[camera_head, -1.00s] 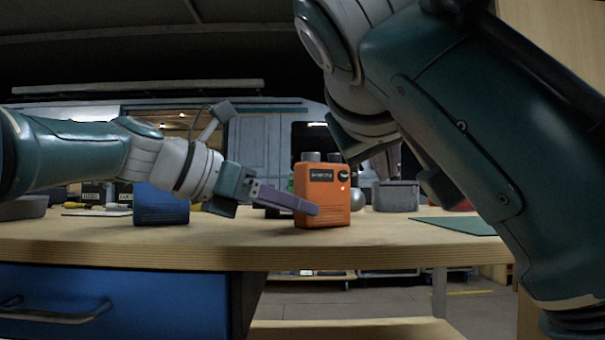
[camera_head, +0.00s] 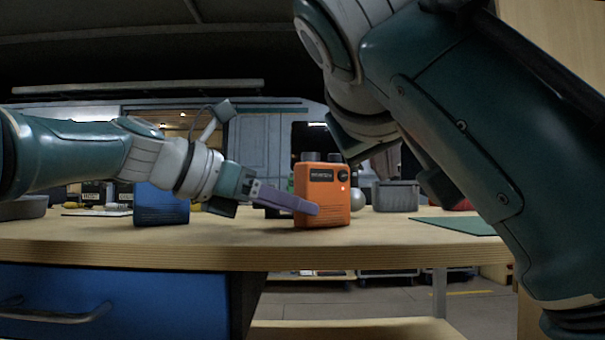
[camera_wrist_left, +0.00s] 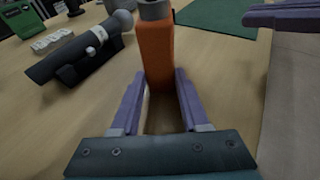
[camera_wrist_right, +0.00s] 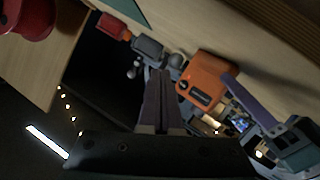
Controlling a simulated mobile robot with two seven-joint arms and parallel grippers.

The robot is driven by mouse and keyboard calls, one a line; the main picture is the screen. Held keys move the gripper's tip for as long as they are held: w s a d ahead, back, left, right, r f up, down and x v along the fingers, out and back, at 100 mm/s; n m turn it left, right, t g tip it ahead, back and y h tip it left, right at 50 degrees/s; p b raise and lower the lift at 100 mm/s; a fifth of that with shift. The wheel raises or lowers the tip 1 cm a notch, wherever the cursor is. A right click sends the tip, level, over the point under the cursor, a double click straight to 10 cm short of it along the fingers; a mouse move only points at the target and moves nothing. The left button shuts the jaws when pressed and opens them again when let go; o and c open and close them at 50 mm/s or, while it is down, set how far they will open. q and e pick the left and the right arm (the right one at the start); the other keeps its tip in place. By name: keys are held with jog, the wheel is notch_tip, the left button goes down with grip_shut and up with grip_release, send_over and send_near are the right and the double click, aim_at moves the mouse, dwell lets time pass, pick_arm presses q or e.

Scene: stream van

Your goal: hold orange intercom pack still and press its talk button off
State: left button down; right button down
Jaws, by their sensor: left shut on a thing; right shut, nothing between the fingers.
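The orange intercom pack (camera_head: 322,208) stands upright on the wooden table in the head view. It has two grey knobs on top, a dark round button (camera_head: 342,175) at the upper right of its front and a small lit red light below that. My left gripper (camera_head: 308,208) is shut on the pack's lower part, one finger across its front. In the left wrist view the pack (camera_wrist_left: 157,50) sits between both fingers. My right gripper (camera_wrist_right: 158,73) is shut and empty, pointing down near the pack (camera_wrist_right: 208,78); my right arm mostly hides it in the head view.
A blue pack (camera_head: 162,205) stands behind my left wrist. A grey bin (camera_head: 397,196) and a green mat (camera_head: 457,225) lie to the right. A dark microphone-like device (camera_wrist_left: 88,50) is beside the orange pack. The table's front strip is clear.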

aim_at(344, 176)
jog(key=shift+d, duration=0.1)
dwell(0.7)
jog(key=shift+s+d+r+n+y, duration=0.15)
jog(key=shift+d+n+y, duration=0.15)
jog(key=shift+d, duration=0.25)
jog(key=shift+s+d+f+n+y, duration=0.1)
jog(key=shift+s+d+n+y, duration=0.15)
jog(key=shift+d, duration=0.3)
jog(key=shift+s+d+n+y, duration=0.2)
jog(key=shift+d+n+y, duration=0.1)
jog(key=shift+y, duration=0.15)
jog(key=shift+a, duration=0.1)
jog(key=shift+w+a, duration=0.75)
jog(key=shift+w, duration=0.5)
jog(key=shift+w+a, duration=0.75)
jog(key=shift+w, duration=0.55)
jog(key=shift+w+a, duration=0.75)
jog(key=shift+w, duration=0.5)
jog(key=shift+w+a, duration=0.1)
jog(key=shift+w+a, duration=0.15)
jog(key=shift+w, duration=0.1)
